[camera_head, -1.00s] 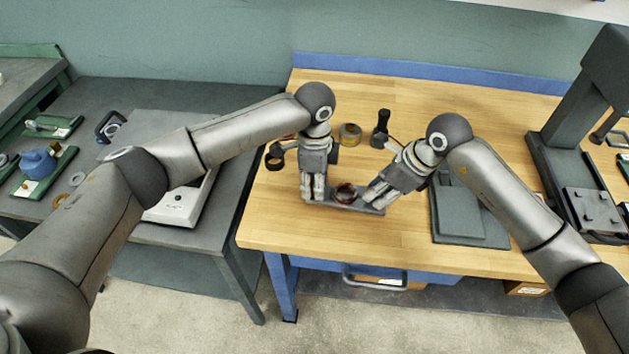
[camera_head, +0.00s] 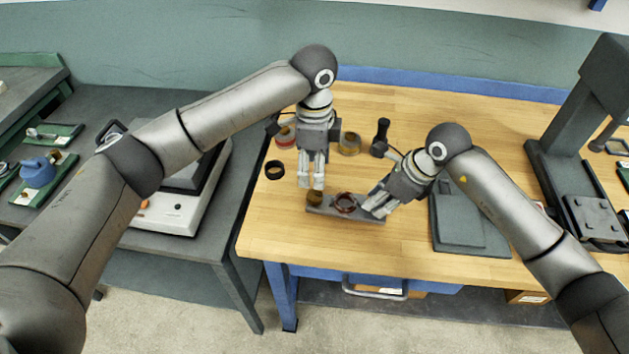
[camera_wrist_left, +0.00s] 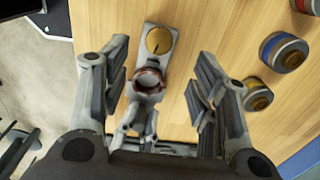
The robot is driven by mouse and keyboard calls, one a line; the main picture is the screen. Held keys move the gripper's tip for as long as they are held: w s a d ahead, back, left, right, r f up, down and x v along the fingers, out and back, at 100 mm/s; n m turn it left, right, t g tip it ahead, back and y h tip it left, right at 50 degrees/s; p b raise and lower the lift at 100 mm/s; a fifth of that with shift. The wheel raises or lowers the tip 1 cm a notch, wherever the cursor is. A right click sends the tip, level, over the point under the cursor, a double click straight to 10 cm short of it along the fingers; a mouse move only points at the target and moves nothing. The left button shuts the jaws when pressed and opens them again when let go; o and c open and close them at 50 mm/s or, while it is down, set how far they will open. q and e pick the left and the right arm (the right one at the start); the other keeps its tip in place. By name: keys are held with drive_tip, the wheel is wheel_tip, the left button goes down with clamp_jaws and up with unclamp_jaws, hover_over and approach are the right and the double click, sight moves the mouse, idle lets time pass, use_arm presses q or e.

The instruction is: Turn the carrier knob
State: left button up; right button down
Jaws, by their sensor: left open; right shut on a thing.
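The carrier is a grey bar (camera_head: 330,209) on the wooden bench. A brass knob (camera_head: 314,198) is at its left end and a red-brown ring (camera_head: 345,202) sits near its middle. My right gripper (camera_head: 373,208) is shut on the carrier's right end. My left gripper (camera_head: 311,186) is open just above and behind the knob, fingers pointing down. In the left wrist view, the knob (camera_wrist_left: 159,41) has a dark line on its face and lies beyond the spread fingers of the left gripper (camera_wrist_left: 162,85). The ring (camera_wrist_left: 149,80) shows between them.
A black ring (camera_head: 275,170) lies left of the carrier. A brass-coloured cylinder (camera_head: 350,143) and a dark upright tool (camera_head: 381,137) stand behind. A grey plate (camera_head: 468,222) lies to the right, beside a tall dark press (camera_head: 570,150). The bench front is clear.

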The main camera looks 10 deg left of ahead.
drive_tip(key=c, duration=1.2)
unclamp_jaws()
use_arm(q)
wheel_tip(320, 180, up, 4)
drive_tip(key=shift+f, duration=0.25)
use_arm(e)
drive_tip(key=shift+o, duration=0.2)
drive_tip(key=v, duration=1.2)
use_arm(q)
drive_tip(key=shift+s, duration=0.1)
use_arm(e)
drive_tip(key=shift+s+f, duration=0.1)
